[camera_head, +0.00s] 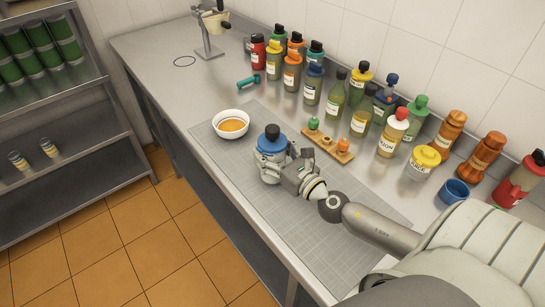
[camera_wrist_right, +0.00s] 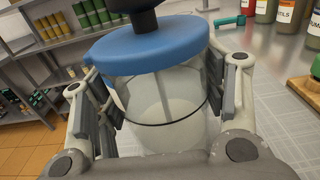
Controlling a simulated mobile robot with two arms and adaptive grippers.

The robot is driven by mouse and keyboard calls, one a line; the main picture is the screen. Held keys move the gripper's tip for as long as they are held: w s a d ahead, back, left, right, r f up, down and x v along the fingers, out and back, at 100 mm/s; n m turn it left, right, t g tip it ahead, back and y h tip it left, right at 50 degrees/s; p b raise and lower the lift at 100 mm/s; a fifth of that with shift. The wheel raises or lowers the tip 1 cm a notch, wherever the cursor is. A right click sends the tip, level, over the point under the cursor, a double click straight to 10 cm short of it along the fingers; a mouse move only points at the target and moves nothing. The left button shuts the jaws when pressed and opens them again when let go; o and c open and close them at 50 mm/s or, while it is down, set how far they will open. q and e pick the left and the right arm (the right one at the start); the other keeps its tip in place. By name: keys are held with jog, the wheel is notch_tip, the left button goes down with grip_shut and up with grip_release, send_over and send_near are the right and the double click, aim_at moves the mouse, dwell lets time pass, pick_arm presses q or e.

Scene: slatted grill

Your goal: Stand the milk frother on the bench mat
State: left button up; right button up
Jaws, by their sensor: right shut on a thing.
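The milk frother (camera_head: 268,157) is a clear jar with a blue lid and a dark knob on top. It looks upright, over the middle of the grey gridded bench mat (camera_head: 288,208). My right gripper (camera_head: 285,172) is shut around the jar's sides, below the lid. In the right wrist view the jar (camera_wrist_right: 165,105) sits between the two fingers, with a dark band around it. Its base is hidden, so I cannot tell whether it touches the mat. My left gripper is not in view.
A white bowl (camera_head: 232,123) of orange contents stands on the mat just left of the frother. Several bottles line the wall. A blue cup (camera_head: 454,191) stands at right. The mat's front part is clear.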

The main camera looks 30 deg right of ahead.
jog(key=shift+f, duration=0.4)
jog(key=shift+f+b, duration=0.25)
jog(key=shift+b, duration=0.05)
jog(key=o, duration=1.4)
jog(key=shift+c, duration=0.2)
